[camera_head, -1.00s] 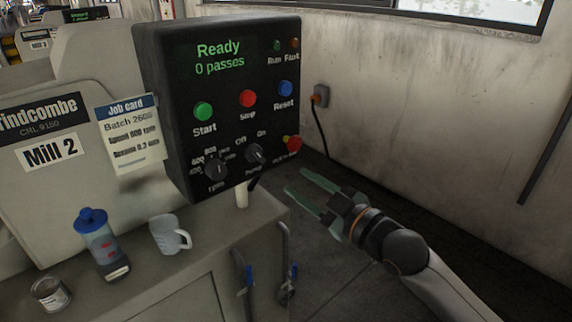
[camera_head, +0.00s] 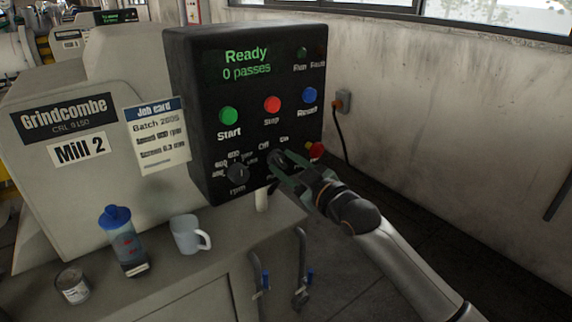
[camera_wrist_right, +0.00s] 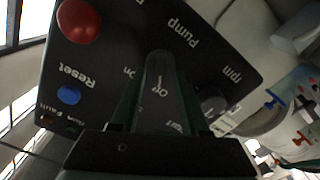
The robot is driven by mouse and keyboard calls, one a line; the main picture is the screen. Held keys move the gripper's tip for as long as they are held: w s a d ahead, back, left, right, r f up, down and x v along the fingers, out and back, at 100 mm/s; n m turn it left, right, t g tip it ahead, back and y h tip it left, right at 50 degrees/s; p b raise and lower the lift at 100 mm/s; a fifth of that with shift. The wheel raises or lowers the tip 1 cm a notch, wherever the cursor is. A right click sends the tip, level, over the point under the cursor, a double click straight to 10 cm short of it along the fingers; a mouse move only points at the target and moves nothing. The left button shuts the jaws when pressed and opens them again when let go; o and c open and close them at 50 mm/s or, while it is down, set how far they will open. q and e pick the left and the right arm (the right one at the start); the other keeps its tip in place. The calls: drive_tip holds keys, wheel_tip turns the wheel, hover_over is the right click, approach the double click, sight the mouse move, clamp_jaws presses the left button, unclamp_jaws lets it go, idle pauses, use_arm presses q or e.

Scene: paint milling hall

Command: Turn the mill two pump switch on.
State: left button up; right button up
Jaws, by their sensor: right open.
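The pump switch (camera_head: 276,157) is a dark knob low on the black mill 2 control panel (camera_head: 190,120), under the Off and On labels. My right gripper (camera_head: 283,168) is open at the switch, its green fingers partly covering it in the head view. In the right wrist view the panel appears turned over, and the knob (camera_wrist_right: 159,65) lies ahead between my two fingers (camera_wrist_right: 158,105). I cannot tell whether they touch it, nor clearly which label it points to. The display reads Ready, 0 passes. My left gripper is out of view.
The rpm knob (camera_head: 238,174) is just left of the switch, and a red button (camera_head: 316,150) is close on its right. Start (camera_head: 228,116), Stop (camera_head: 272,104) and Reset (camera_head: 310,95) buttons sit above.

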drive_tip(key=shift+c, duration=0.2)
clamp_jaws()
idle(0.5)
